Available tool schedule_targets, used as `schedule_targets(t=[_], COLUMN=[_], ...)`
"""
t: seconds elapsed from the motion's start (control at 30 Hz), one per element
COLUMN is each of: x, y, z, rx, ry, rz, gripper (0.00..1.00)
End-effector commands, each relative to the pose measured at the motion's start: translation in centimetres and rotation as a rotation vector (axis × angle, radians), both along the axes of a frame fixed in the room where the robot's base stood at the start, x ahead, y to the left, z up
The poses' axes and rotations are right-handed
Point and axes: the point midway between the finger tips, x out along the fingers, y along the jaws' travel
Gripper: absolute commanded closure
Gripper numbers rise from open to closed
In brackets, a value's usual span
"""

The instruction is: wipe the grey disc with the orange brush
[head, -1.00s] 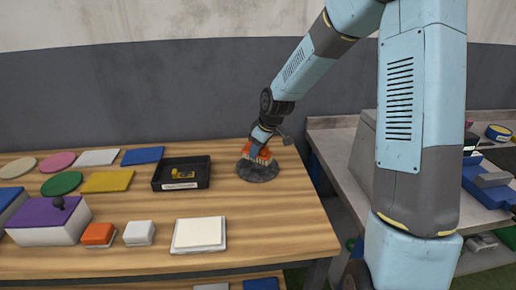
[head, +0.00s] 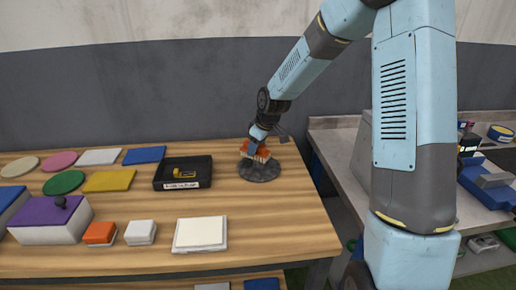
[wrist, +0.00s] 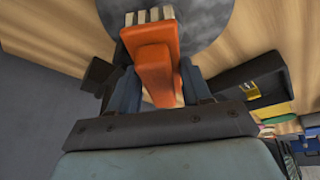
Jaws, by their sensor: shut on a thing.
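The grey disc (head: 260,172) lies on the wooden table, right of the black tray. The orange brush (head: 257,152) is over the back left part of the disc, bristles down; the head view does not settle whether they touch it. My gripper (head: 256,142) is shut on the brush from above. In the wrist view the orange brush (wrist: 157,60) sits between the two dark fingers of my gripper (wrist: 157,88). Its pale bristles overlap the grey disc (wrist: 195,22) there. The gripper and brush hide part of the disc.
The black tray (head: 160,186) with a yellow item stands just left of the disc. Coloured flat pieces, a purple-topped box (head: 50,218), small blocks and a white pad (head: 200,235) fill the left and front. Bare wood lies in front of the disc. A grey bench stands right.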

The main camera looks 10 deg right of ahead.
Motion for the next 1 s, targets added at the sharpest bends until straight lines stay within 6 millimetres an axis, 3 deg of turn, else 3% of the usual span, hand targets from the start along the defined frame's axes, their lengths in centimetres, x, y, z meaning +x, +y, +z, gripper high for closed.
schedule_targets(t=[0.7,1.0], x=[-4.1,-3.8], y=[-2.0,-1.8], z=[0.3,0.3], rx=[0.000,0.001], ry=[-0.004,-0.004], rz=[-0.003,-0.001], gripper=[1.00,1.00])
